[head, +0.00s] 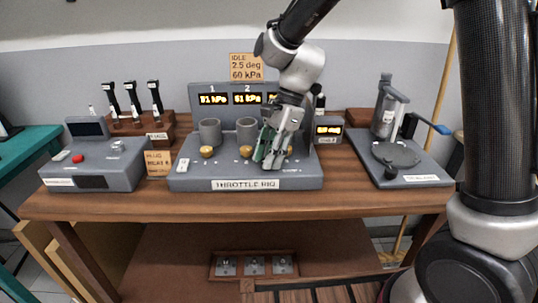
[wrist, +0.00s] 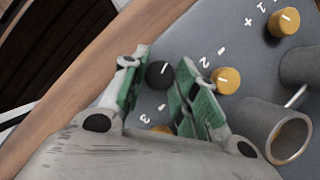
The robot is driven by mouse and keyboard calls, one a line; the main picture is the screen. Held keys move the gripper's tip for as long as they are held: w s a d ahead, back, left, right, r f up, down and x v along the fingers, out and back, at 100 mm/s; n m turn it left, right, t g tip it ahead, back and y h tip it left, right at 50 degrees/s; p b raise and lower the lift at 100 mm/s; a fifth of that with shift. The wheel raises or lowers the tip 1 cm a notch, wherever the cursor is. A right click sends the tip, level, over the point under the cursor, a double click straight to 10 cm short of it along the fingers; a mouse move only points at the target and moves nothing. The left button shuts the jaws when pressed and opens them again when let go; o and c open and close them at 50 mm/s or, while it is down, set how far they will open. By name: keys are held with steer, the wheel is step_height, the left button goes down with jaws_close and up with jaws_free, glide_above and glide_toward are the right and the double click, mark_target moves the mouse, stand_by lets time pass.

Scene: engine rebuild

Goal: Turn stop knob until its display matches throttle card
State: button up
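The throttle rig (head: 245,185) stands on the bench. The black stop knob (wrist: 159,74), with no label legible on it, shows between my fingertips in the wrist view; in the head view my gripper hides it. My gripper (head: 272,152) points down at the rig's right side. Its green-padded fingers (wrist: 157,66) are apart, one on each side of the black knob; I cannot tell whether they touch it. The throttle card (head: 246,67) reads IDLE, 2.5 deg, 60 kPa. A small display (head: 328,130) right of the rig shows yellow digits too small to read.
Brass knobs (wrist: 225,80) and grey cylinders (wrist: 275,130) sit close beside my fingers. Rig displays read about 81 kPa (head: 212,99) and 61 kPa (head: 247,98); a third is partly hidden. A grey console (head: 95,175) stands left, a lever stand (head: 405,175) right.

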steer(key=shift+n, duration=0.4)
steer(key=n, duration=0.2)
steer(key=n+g+h, duration=0.1)
steer(key=n, duration=0.1)
steer(key=shift+w+a+n+g, duration=0.15)
steer(key=shift+n+g, duration=0.15)
steer(key=shift+n, duration=0.1)
steer(key=n+h, duration=0.1)
steer(key=n, duration=0.2)
steer(key=n+h, duration=0.1)
steer(key=n, duration=0.2)
steer(key=shift+a+g+h, duration=0.2)
steer(key=shift+g+h, duration=0.1)
steer(key=shift+h, duration=0.1)
steer(key=n+h, duration=0.1)
steer(key=n, duration=0.2)
steer(key=n+h, duration=0.1)
steer(key=n, duration=0.2)
steer(key=shift+a+n, duration=0.2)
steer(key=shift+n, duration=0.2)
steer(key=n+t+h, duration=0.1)
steer(key=n, duration=0.2)
steer(key=n+t+h, duration=0.1)
steer(key=n, duration=0.2)
steer(key=shift+a, duration=0.1)
steer(key=shift+n+t, duration=0.3)
steer(key=o, duration=1)
